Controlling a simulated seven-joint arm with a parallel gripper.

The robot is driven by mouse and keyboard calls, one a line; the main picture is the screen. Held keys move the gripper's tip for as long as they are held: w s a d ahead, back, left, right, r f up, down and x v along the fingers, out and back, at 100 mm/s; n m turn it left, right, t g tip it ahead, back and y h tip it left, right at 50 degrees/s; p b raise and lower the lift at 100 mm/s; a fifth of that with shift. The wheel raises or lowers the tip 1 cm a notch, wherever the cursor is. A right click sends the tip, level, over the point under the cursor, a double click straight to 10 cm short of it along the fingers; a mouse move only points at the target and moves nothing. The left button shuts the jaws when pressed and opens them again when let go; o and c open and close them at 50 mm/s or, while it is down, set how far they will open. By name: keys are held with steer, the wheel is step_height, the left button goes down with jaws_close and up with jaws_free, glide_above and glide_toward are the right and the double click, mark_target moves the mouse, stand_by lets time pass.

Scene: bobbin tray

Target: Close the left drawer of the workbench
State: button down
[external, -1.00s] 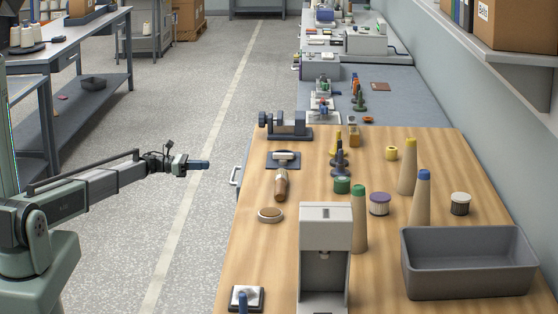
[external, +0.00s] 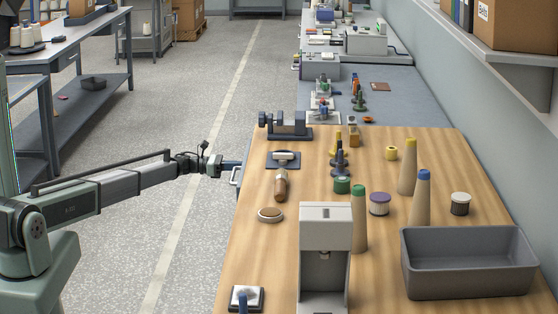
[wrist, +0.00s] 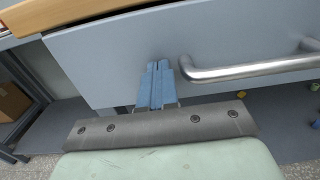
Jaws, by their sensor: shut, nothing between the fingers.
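The drawer has a flat pale grey-blue front (wrist: 110,62) that fills much of the wrist view, with a silver bar handle (wrist: 250,69) on it. In the external view the handle (external: 235,177) shows at the left edge of the workbench (external: 240,240). My gripper (wrist: 158,64) has its blue fingers together and empty. The fingertips are at the drawer front, just left of the handle's near end; I cannot tell whether they touch it. In the external view my gripper (external: 238,163) is at the bench's left edge, its tips partly hidden. How far the drawer stands out is unclear.
The wooden bench top edge (wrist: 90,22) runs above the drawer front. The floor left of the bench is clear.

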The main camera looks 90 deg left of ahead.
steer(key=shift+w, duration=0.1)
steer(key=shift+w, duration=2.6)
steer(key=s, duration=1.5)
